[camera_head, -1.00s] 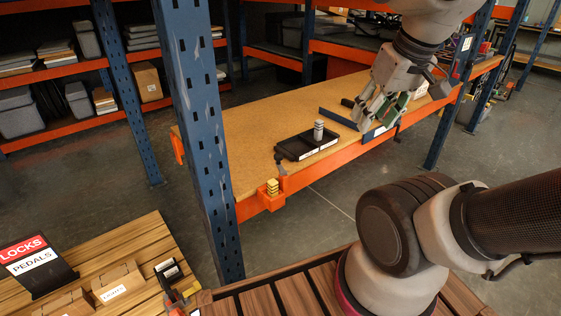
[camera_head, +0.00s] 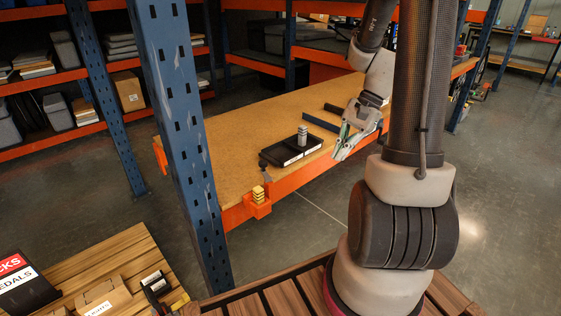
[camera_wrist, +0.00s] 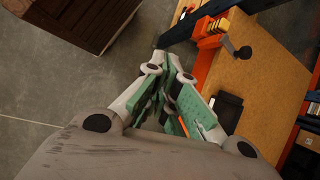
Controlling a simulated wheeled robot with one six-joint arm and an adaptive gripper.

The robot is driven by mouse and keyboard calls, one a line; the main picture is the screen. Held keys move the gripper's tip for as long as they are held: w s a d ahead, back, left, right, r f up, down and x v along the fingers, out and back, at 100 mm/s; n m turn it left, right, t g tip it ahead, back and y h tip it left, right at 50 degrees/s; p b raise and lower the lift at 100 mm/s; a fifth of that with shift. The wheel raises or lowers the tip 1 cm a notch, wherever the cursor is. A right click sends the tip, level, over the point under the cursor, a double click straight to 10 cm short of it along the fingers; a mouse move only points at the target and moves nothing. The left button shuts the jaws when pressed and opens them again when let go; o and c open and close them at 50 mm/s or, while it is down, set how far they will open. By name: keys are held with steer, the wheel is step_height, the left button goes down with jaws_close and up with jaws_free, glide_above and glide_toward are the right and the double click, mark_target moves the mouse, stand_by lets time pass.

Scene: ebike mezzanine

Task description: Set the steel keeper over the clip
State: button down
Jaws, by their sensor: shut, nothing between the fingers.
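My gripper (camera_head: 343,148) is shut and empty, in front of the table's orange front edge and right of the black tray (camera_head: 275,158). Its green-padded fingers converge in the wrist view (camera_wrist: 168,65). A grey banded metal cylinder (camera_head: 302,136) stands upright in the tray; I cannot tell whether it is the steel keeper. An orange holder (camera_head: 259,208) with a yellow stepped piece (camera_head: 258,193) sits on the front edge left of the tray. The holder also shows in the wrist view (camera_wrist: 208,42). I cannot clearly identify the clip.
A blue upright post (camera_head: 180,130) stands left of the table (camera_head: 225,150). A dark bar (camera_head: 320,122) lies behind the tray. A black ball knob (camera_wrist: 244,52) is near the holder. A wooden pallet (camera_head: 125,250) with boxes is at lower left. The tabletop's left part is clear.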

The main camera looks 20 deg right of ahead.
steer(key=w+a+m+t+y, duration=0.1)
steer(key=w+m+t+y, duration=0.1)
steer(key=w+m, duration=0.6)
steer(key=shift+w+a+f+t+y, duration=0.2)
steer(key=shift+w+a+t+y, duration=0.15)
steer(key=shift+w, duration=0.35)
glide_toward(265, 170)
steer(key=shift+a+f, duration=0.95)
steer(key=shift+f, duration=1.25)
steer(key=shift+w, duration=0.45)
